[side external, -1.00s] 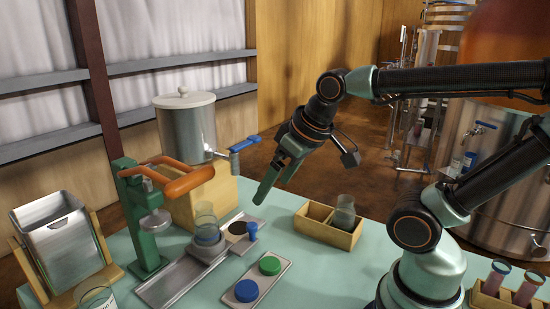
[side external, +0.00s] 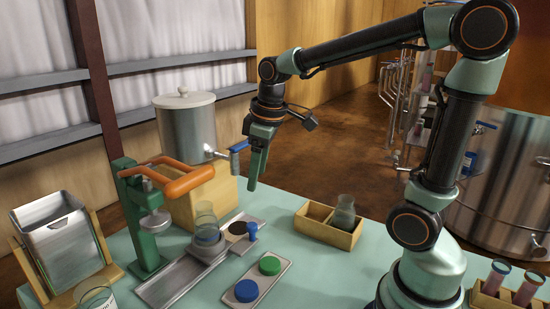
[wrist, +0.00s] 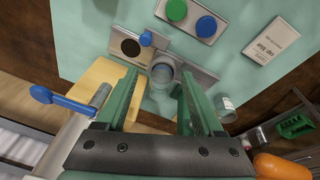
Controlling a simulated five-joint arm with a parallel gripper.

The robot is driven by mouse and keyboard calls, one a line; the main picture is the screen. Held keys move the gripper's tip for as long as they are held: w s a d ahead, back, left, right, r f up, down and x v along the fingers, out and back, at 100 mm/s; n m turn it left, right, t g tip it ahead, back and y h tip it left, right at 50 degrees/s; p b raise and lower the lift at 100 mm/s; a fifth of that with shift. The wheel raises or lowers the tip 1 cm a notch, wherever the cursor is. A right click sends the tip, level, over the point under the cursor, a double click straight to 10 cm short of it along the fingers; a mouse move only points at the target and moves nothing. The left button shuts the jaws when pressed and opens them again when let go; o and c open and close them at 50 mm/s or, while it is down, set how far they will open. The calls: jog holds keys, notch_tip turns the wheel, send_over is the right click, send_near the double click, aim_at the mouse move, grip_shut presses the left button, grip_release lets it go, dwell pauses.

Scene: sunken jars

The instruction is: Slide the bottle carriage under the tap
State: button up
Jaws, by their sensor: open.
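The bottle carriage (side external: 218,246) sits on a metal rail (side external: 165,286); a clear glass bottle (side external: 205,216) stands on it, and a blue knob (side external: 252,230) stands at its right end. In the wrist view the bottle (wrist: 162,74) and blue knob (wrist: 146,38) show ahead of my fingers. The tap (side external: 235,163) with its blue lever (side external: 243,144) projects from a steel pot; the lever also shows in the wrist view (wrist: 62,100). My gripper (side external: 254,184) is open and empty, pointing down, well above the knob. In the wrist view its fingers (wrist: 157,82) are spread apart.
An orange-handled green press (side external: 140,215) stands left of the bottle. A plate with blue and green caps (side external: 262,283) lies in front. A wooden box (side external: 318,231) holding a jar stands to the right. The pot (side external: 187,128) rests on a wooden block behind.

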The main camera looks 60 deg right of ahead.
aim_at(252, 224)
jog(key=w+d+f+n+g, duration=0.3)
jog(key=w+d+f+n, duration=0.1)
jog(key=w+f, duration=0.2)
jog(key=shift+m, duration=0.3)
notch_tip(252, 224, down, 12)
jog(key=shift+s, duration=0.15)
jog(key=shift+c, duration=0.3)
grip_shut()
jog(key=shift+d+r, duration=0.1)
dwell(1.0)
